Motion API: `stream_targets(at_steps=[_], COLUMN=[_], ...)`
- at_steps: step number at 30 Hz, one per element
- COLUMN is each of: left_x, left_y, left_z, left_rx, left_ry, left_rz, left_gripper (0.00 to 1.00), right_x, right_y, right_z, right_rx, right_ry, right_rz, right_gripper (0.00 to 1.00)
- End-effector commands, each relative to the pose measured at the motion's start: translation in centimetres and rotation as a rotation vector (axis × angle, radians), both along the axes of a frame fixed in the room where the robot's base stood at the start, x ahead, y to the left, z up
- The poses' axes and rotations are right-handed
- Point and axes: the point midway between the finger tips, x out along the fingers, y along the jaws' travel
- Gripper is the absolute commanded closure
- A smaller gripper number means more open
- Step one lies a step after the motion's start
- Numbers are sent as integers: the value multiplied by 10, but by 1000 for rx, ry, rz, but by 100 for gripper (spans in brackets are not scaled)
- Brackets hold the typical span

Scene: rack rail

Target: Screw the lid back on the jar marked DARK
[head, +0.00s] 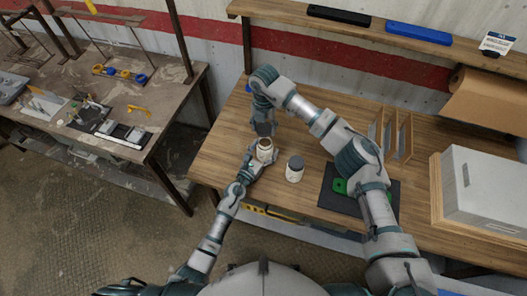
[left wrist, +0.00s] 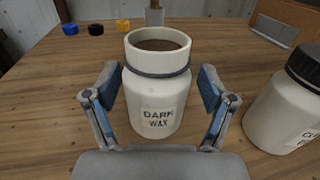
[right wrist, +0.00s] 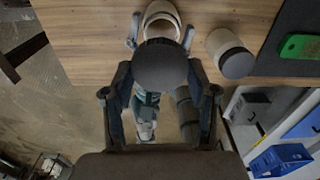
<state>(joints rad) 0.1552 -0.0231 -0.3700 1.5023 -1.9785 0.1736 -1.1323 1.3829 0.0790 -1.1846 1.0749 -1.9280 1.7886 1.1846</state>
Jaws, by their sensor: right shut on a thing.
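The jar marked DARK WAX (left wrist: 158,105) stands upright and uncapped on the wooden bench, brown inside its mouth. It also shows in the head view (head: 265,153) and partly in the right wrist view (right wrist: 162,20). My left gripper (left wrist: 160,100) is open, with one finger on each side of this jar and a visible gap at the right finger. My right gripper (right wrist: 160,85) is shut on the dark round lid (right wrist: 160,65). In the head view, the lid (head: 263,129) is close to the jar's mouth, apart from it; the exact height is hard to tell.
A second white jar (head: 295,172) with its dark lid on stands just right of the open one. A dark mat (head: 330,200) with a green item (head: 340,186), wooden dividers (head: 392,135) and a white box (head: 485,190) lie farther right.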

Motion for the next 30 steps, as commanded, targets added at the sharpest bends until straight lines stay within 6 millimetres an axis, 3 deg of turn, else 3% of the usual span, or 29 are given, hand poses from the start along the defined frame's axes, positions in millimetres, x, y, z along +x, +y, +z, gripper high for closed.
stream_targets(at_steps=[1, 9, 14, 24, 30], left_x=[0, 0, 0, 0, 0], left_y=[0, 2, 3, 2, 1], left_z=[0, 0, 0, 0, 0], left_rx=[0, -3, -3, -2, -2], left_ry=[0, 1, 1, 0, 1], left_rz=[0, 0, 0, 0, 0], left_gripper=[30, 97, 97, 97, 97], right_x=[0, 0, 0, 1, 1], right_y=[0, 2, 3, -5, -5], right_z=[0, 0, -5, -48, -48], right_rx=[0, -2, -4, -3, -2], right_ry=[0, 0, 1, 0, -1], right_rz=[0, 0, 0, -1, 0], right_gripper=[57, 57, 57, 57, 57])
